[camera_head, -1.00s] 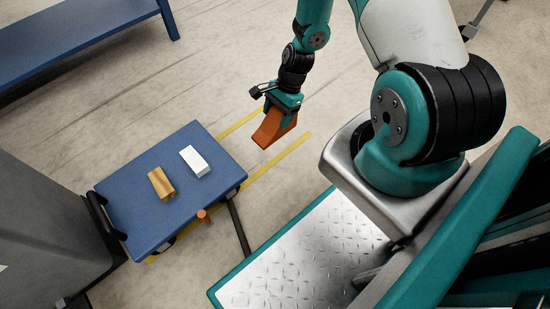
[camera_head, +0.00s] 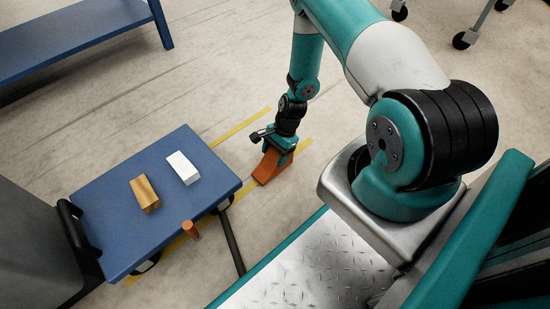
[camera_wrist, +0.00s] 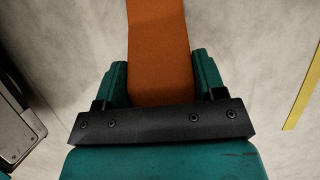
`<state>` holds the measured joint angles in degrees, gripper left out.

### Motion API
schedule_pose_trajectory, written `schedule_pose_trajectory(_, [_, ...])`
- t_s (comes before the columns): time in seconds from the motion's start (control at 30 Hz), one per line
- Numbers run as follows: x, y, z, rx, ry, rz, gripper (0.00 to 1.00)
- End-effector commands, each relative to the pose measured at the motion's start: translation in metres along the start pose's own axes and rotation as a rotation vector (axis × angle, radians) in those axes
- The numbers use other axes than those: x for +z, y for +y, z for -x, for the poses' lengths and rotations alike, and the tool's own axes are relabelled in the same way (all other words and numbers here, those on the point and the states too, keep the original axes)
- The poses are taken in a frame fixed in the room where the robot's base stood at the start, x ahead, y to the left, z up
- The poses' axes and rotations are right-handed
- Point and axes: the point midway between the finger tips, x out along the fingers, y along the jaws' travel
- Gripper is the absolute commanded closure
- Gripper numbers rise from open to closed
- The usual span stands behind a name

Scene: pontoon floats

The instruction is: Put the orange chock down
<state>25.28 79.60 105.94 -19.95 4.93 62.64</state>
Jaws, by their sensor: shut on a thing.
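The orange chock (camera_head: 270,167) is a wedge held low at the floor, beside a yellow floor line. I cannot tell for sure whether its underside touches the floor. My gripper (camera_head: 279,148) points down and is shut on the upper part of the chock. In the wrist view the orange chock (camera_wrist: 160,50) runs up from between the teal fingers of my gripper (camera_wrist: 160,85), with pale floor around it. The chock's gripped end is partly hidden by the gripper's dark bar.
A blue bench (camera_head: 75,35) is at the top left. Yellow lines (camera_head: 240,127) mark the floor. Open floor lies beyond the chock.

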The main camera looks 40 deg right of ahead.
Motion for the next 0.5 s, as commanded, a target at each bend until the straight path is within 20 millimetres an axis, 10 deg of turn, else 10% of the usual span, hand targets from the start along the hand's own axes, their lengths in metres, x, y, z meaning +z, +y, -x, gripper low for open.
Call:
schedule_pose_trajectory(0.33, [-0.0026,-0.0006,-0.0061,-0.001,0.0,0.001,0.74])
schedule_pose_trajectory(0.37, [-0.0029,-0.0004,-0.0066,-0.001,0.001,0.0,0.34])
schedule_pose_trajectory(0.5, [-0.0027,-0.0004,-0.006,-0.001,0.0,0.0,0.11])
